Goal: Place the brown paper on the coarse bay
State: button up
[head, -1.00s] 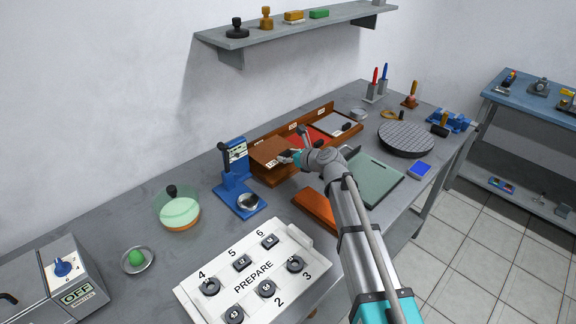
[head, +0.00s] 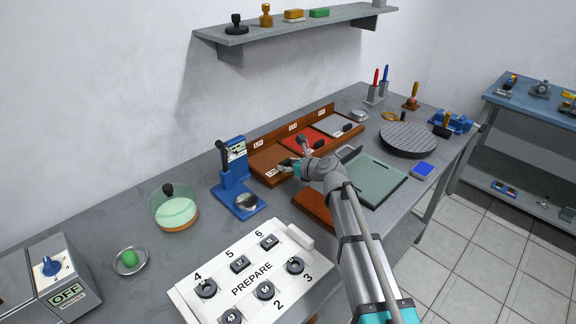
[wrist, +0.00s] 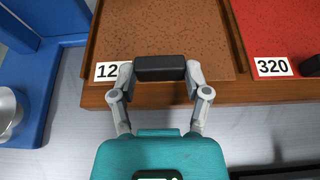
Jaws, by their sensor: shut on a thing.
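The brown paper (wrist: 165,30) is a speckled brown sheet with a dark block-shaped grip (wrist: 160,68) at its near edge. My gripper (wrist: 160,72) is shut on this grip, one finger at each end. The sheet lies in or just above the left bay of the wooden rack (wrist: 240,92); I cannot tell whether it rests fully on the floor. The bay's front label, partly covered, begins with "12". In the head view the sheet (head: 267,158) sits at the rack's left end, partly hidden by my gripper (head: 288,166).
A red sheet (head: 300,138) fills the middle bay, labelled 320, and a grey sheet (head: 337,124) the right one. A blue press (head: 236,185) stands close left of the rack. A green mat (head: 375,178) and an orange-brown slab (head: 313,208) lie in front.

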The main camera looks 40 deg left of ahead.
jog(key=shift+f, duration=0.15)
jog(key=o, duration=0.9)
jog(key=shift+o, duration=0.2)
jog(key=shift+r, duration=0.2)
jog(key=shift+d+r, duration=0.1)
jog(key=p+v, duration=0.4)
jog(key=v, duration=0.7)
jog(key=shift+s+d+r+p, duration=0.1)
jog(key=shift+d+r+p, duration=0.05)
jog(key=shift+d+p, duration=0.25)
jog(key=shift+a, duration=0.1)
